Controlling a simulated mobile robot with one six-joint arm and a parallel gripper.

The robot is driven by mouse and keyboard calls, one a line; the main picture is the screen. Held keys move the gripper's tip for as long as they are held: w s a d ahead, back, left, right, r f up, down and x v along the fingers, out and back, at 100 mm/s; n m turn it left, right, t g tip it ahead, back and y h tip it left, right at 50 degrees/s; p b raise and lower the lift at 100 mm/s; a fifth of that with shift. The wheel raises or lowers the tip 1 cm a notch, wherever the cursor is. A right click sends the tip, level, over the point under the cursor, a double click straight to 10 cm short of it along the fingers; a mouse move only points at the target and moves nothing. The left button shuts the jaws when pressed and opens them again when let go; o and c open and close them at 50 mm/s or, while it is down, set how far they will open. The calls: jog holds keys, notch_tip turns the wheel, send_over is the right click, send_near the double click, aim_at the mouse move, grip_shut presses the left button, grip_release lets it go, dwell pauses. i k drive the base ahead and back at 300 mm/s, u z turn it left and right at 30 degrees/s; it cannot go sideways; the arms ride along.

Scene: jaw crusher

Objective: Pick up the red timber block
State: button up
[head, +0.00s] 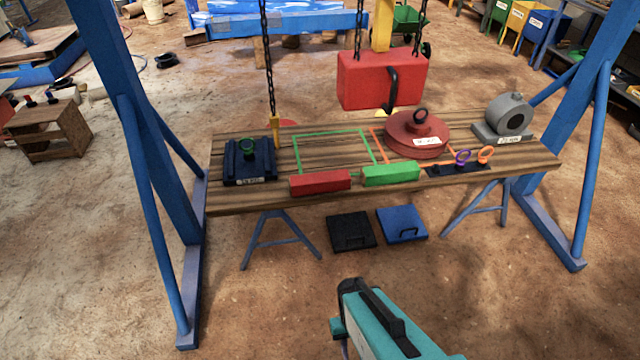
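The red timber block (320,183) lies lengthwise near the front edge of the wooden table, left of centre. A green block (391,174) lies just to its right, close to its end. The red block's top and front faces show, and nothing covers it. A teal and black part of my own arm rises at the bottom of the head view, in front of the table and well apart from the block. My gripper's fingers are not seen.
The wooden table (240,202) stands under a blue frame (165,170). A red case (382,80) hangs on chains above its back. A dark slotted block (250,165) sits left, a red disc weight (416,135) and grey machine part (508,117) right. Black and blue floor plates (402,223) lie below.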

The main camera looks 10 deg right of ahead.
aim_at(338, 180)
jog(key=u, duration=0.1)
jog(key=k, duration=0.55)
jog(key=u, duration=0.6)
jog(key=k, duration=0.75)
jog(key=z, duration=0.05)
jog(key=i, duration=1.35)
jog(key=u, duration=0.65)
jog(key=i, duration=0.45)
jog(key=u, duration=0.4)
